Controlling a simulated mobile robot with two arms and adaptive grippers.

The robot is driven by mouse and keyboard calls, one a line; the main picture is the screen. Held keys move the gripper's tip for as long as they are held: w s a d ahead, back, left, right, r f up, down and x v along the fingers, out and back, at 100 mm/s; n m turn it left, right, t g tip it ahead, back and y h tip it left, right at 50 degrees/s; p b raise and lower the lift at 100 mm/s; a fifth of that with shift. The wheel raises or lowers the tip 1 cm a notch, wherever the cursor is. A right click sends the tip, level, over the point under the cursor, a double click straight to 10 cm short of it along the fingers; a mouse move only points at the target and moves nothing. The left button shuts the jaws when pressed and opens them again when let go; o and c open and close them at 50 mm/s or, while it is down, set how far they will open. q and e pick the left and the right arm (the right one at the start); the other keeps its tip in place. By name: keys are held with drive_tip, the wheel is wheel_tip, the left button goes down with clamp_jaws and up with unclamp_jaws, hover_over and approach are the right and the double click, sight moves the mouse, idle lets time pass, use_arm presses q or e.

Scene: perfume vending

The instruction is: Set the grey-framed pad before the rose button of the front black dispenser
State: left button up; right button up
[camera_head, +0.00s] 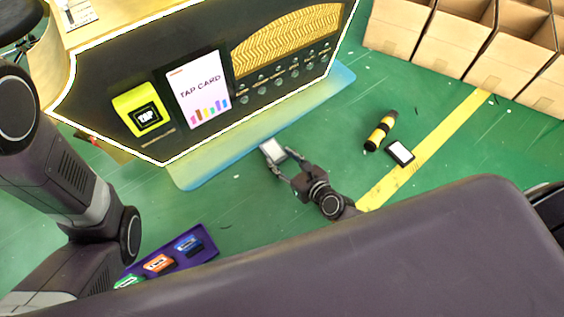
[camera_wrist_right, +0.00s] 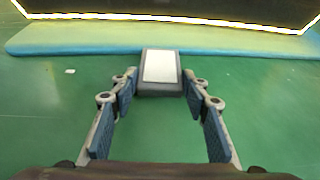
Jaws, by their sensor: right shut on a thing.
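The grey-framed pad (camera_head: 272,151) has a white face. My right gripper (camera_head: 284,164) is shut on it, and it shows between the fingertips in the right wrist view (camera_wrist_right: 160,68). The pad is near the edge of a blue-green mat, in front of the black dispenser (camera_head: 165,88). The dispenser has rows of small round buttons (camera_head: 281,78) on its right part; I cannot tell which is rose. My left arm shows at the left, but its gripper is out of view.
A yellow-black cylinder (camera_head: 380,131) and a black-framed white pad (camera_head: 400,152) lie on the green floor. A purple tray (camera_head: 206,236) with coloured cards is at lower left. Cardboard boxes (camera_head: 398,30) stand at upper right. The blue-green mat (camera_head: 205,172) borders the dispenser.

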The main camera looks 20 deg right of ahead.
drive_tip(key=shift+f, duration=0.15)
drive_tip(key=shift+f, duration=0.15)
drive_tip(key=o, duration=1.1)
drive_tip(key=shift+c, duration=0.2)
drive_tip(key=shift+r, duration=0.25)
drive_tip(key=shift+s+d+r+p, duration=0.1)
drive_tip(key=shift+s+r+p, duration=0.15)
drive_tip(key=shift+p, duration=0.1)
drive_tip(key=p+v, duration=0.2)
drive_tip(key=v, duration=0.9)
drive_tip(key=shift+s+p, duration=0.2)
drive_tip(key=shift+p, duration=0.15)
